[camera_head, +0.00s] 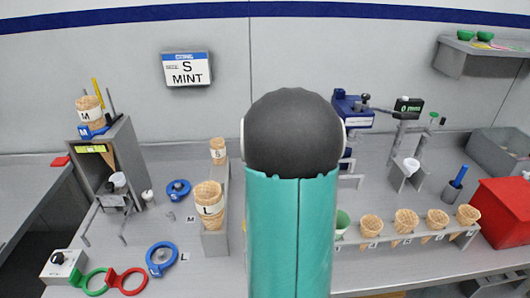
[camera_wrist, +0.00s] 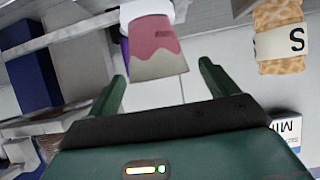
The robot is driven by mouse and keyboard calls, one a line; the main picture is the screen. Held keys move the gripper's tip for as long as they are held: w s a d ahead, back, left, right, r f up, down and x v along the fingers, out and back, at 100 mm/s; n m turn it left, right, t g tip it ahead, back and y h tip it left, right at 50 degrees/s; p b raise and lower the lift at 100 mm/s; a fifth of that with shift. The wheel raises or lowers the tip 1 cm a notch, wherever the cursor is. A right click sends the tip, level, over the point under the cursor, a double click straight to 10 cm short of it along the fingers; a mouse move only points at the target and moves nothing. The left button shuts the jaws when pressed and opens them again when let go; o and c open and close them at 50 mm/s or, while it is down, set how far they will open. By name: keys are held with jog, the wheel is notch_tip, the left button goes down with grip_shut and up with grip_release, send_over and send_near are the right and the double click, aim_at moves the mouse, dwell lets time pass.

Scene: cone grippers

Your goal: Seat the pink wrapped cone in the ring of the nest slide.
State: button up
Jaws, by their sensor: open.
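In the wrist view a tapered piece with a pink, wavy-edged band and a grey-beige end (camera_wrist: 158,50) lies ahead of my gripper; it looks like the pink wrapped cone. My gripper (camera_wrist: 162,76) is open, its two green fingers apart on either side of the piece's near end in the picture. I cannot tell whether they touch it. In the head view my arm hides this cone and my gripper. I cannot tell which part is the nest slide or its ring.
An S-labelled cone (camera_wrist: 281,38) is right of my gripper. The head view shows an L cone (camera_head: 209,200) on a grey stand, a row of cones in a rack (camera_head: 406,220), a red box (camera_head: 503,210), a grey cabinet (camera_head: 118,150) and a sign reading S MINT (camera_head: 187,70).

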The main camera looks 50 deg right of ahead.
jog(key=v, duration=1.3)
dwell(0.7)
